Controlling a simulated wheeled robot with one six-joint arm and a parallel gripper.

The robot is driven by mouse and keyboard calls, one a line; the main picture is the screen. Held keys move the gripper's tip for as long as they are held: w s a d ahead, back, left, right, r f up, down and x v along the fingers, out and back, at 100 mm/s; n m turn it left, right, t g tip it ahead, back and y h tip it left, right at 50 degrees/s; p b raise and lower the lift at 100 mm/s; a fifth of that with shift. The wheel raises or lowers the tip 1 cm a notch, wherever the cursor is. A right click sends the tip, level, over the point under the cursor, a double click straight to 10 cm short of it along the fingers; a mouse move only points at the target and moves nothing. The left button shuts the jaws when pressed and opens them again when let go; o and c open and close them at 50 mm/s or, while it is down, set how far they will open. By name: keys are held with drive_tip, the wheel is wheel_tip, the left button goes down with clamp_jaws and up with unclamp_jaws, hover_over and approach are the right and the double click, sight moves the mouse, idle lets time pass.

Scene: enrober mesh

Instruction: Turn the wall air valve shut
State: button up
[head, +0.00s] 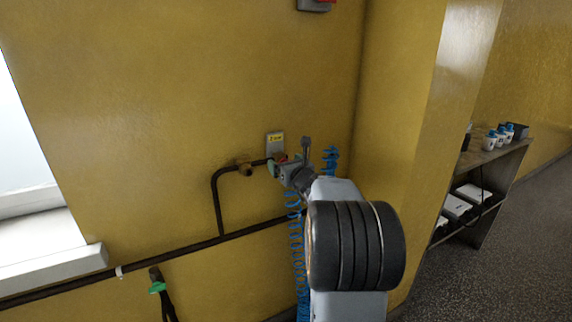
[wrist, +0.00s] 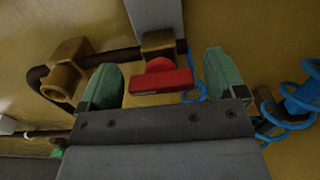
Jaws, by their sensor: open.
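The wall air valve shows in the wrist view as a red handle (wrist: 162,80) on a brass body (wrist: 158,42), on the dark pipe. The handle's wide bar lies crosswise in the picture. My gripper (wrist: 162,76) is open, with one green-padded finger on each side of the red handle and a gap at both sides. In the head view my gripper (head: 284,166) is at the wall by the pipe end, below a small grey plate with a yellow label (head: 275,145).
A brass fitting (wrist: 65,72) sits on the pipe left of the valve. A coiled blue hose (wrist: 300,92) hangs close on the right. A dark pipe (head: 160,259) runs low along the wall. A wall corner (head: 400,130) and a shelf (head: 492,155) stand to the right.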

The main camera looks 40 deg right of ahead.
drive_tip(key=shift+c, duration=0.2)
drive_tip(key=c, duration=0.9)
drive_tip(key=shift+f, duration=0.1)
